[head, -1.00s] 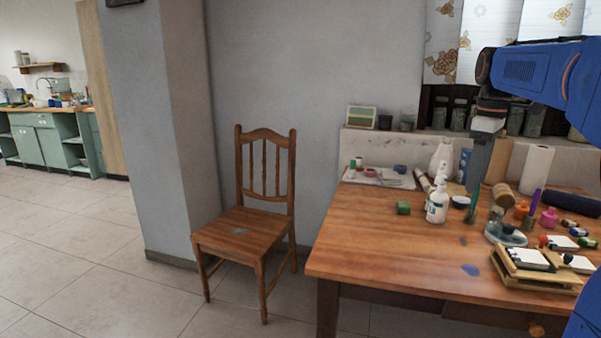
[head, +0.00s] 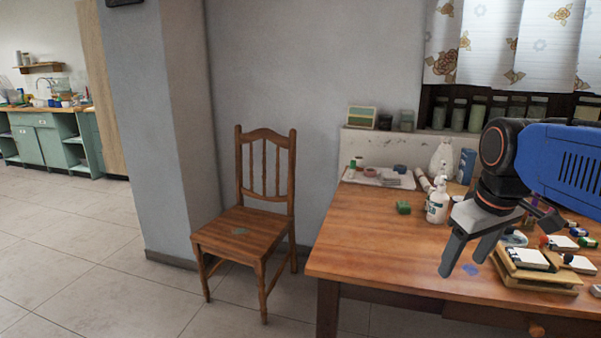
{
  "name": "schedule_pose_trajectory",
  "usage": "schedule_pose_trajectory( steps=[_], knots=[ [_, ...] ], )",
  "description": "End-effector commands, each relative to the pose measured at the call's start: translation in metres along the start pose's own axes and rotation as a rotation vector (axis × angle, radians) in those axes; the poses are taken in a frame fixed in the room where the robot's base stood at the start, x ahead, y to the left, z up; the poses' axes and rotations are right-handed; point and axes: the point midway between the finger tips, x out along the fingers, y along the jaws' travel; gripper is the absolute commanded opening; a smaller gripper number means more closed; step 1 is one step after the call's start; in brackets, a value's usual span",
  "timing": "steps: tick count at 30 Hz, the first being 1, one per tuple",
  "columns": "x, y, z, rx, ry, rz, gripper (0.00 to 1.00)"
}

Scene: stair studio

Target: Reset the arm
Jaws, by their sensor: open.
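My gripper (head: 460,268) is in the head view at the right, above the front part of the wooden table (head: 370,235). Its two grey fingers point down and to the left, spread apart, with nothing between them. My blue arm reaches in from the right edge and hides part of the table's back right. The fingertips show just left of a wooden stand with a white pad (head: 528,258). I cannot tell how high they are above the table top.
Pads and small bottles crowd the table's right side. A wooden chair (head: 243,240) stands left of the table. The table's front left is clear, and so is the tiled floor.

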Motion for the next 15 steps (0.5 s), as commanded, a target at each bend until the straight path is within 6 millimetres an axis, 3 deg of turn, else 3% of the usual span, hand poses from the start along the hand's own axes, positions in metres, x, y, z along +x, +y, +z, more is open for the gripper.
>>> schedule_pose_trajectory(
  steps=[9,15],
  knots=[
    [0.053,-0.054,0.079,0.194,0.104,0.008,0.62],
    [0.080,-0.072,0.110,0.276,0.146,0.001,0.62]
  ],
)
